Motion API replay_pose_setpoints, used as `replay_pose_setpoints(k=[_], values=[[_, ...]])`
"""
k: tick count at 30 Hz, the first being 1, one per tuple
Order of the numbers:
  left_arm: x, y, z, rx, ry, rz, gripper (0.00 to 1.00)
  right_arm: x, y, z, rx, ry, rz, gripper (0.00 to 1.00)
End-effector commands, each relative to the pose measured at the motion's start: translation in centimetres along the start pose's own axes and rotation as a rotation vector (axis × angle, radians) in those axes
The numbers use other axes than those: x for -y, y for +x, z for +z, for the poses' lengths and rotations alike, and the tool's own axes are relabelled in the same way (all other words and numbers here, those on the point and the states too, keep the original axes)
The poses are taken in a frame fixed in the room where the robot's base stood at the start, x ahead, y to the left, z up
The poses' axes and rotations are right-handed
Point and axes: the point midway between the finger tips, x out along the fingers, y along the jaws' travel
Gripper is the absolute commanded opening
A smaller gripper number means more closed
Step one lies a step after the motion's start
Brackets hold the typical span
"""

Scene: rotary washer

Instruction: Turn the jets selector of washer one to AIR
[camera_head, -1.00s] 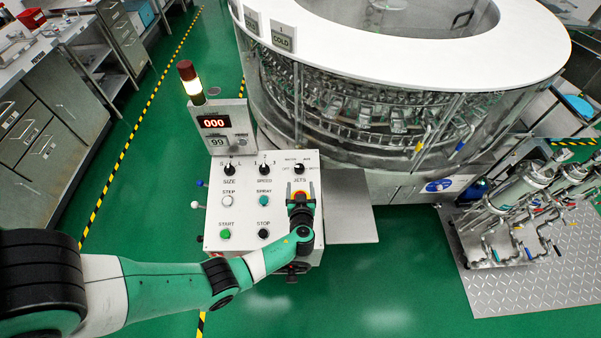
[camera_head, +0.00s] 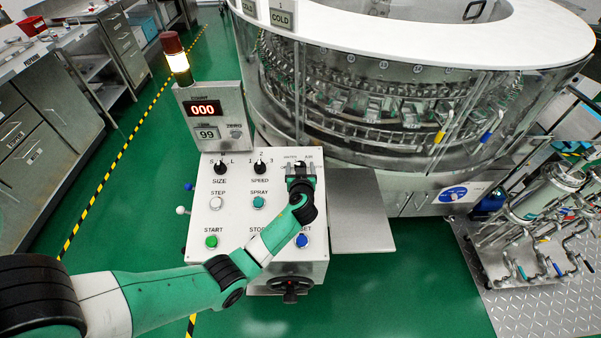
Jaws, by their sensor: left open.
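The white control panel (camera_head: 232,222) of the washer stands at the picture's middle. Its jets selector (camera_head: 301,164) is a dark knob at the top right of the panel, under small WATER and AIR labels. My left gripper (camera_head: 300,171) is over this knob, open, with its fingers towards it. The gripper hides most of the knob and its JETS label, so I cannot tell where the pointer stands or whether the fingers touch it. My right gripper is not in view.
The size knob (camera_head: 220,165) and speed knob (camera_head: 260,166) sit left of the gripper. Below are several push buttons, with a blue one (camera_head: 302,241) beside my arm. A display box (camera_head: 213,115) rises behind the panel. A steel shelf (camera_head: 362,213) is at its right.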

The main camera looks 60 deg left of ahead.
Motion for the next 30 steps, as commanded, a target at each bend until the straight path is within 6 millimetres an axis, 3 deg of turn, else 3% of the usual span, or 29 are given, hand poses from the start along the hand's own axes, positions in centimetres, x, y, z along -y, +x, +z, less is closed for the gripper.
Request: replay_pose_setpoints(k=[6,7,20,30], values=[[0.0,0.06,-0.06,0.0,0.0,0.0,0.79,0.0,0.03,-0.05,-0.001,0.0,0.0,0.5],[-0.01,0.06,-0.06,0.0,0.0,0.0,0.76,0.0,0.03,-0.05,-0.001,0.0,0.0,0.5],[-0.03,0.04,-0.01,0.0,0.0,0.001,0.0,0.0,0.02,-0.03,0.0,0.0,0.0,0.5],[0.07,-0.04,-0.19,0.001,0.026,0.037,0.0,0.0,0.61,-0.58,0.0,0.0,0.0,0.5]])
